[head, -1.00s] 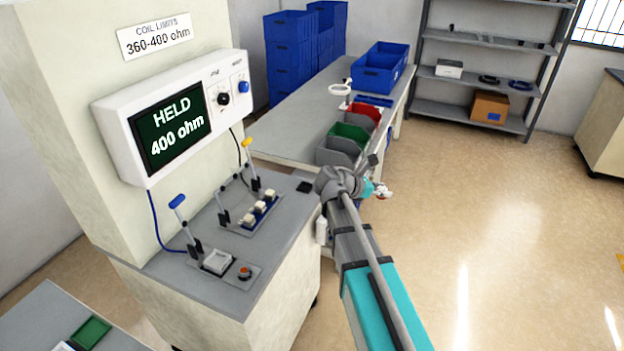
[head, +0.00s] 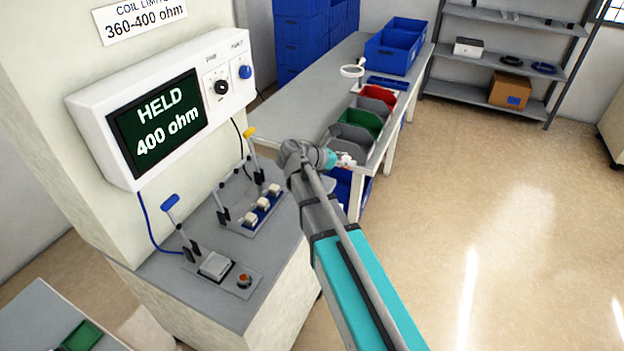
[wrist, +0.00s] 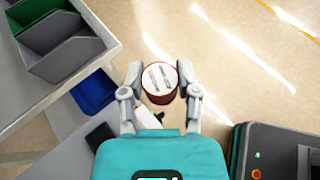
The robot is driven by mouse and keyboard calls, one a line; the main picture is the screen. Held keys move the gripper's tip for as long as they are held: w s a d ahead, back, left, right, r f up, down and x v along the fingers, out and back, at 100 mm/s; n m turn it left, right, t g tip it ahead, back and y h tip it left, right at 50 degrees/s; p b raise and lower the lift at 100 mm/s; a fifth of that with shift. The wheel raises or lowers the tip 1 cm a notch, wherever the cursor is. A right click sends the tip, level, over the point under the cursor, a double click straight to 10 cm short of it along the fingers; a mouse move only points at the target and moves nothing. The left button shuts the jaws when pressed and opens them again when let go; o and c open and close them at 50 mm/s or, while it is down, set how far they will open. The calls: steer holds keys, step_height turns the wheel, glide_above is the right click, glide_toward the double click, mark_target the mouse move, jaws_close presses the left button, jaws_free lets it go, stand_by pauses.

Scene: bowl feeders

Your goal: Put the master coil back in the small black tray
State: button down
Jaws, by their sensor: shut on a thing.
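My gripper (wrist: 161,88) is shut on a short round coil (wrist: 160,82) with a white printed top and a reddish-brown side. In the head view my gripper (head: 346,160) is at the end of my outstretched arm, close to the near grey bin, and the coil is very small there. A small dark flat piece, perhaps the small black tray (wrist: 99,136), shows at lower left in the wrist view, apart from the coil. In the head view my arm covers the counter corner, and I cannot make out the tray there.
The tester (head: 165,115) reads HELD 400 ohm. Below it the counter (head: 215,305) carries a blue-handled lever fixture and a yellow-handled one (head: 258,205) with several pale coils. A bench (head: 318,110) holds red, green and grey bins (head: 350,138). Open floor lies to the right.

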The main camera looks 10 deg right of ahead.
steer(key=shift+d, duration=0.3)
steer(key=s+a+f+n+t+y+b, duration=0.1)
steer(key=s+a+n+t, duration=0.2)
steer(key=a, duration=0.6)
steer(key=shift+s+a+f+t+y, duration=0.15)
steer(key=shift+s+a+t+y, duration=0.15)
steer(key=shift+t, duration=0.2)
steer(key=shift+w+d, duration=0.1)
steer(key=w+f+b, duration=0.2)
steer(key=w, duration=0.2)
steer(key=w+f+b, duration=0.3)
steer(key=w, duration=0.1)
steer(key=w+f+b, duration=0.3)
steer(key=w, duration=0.1)
steer(key=shift+d, duration=0.2)
steer(key=shift+w+f+b, duration=0.5)
steer(key=shift+w+b, duration=0.05)
steer(key=shift+b, duration=0.15)
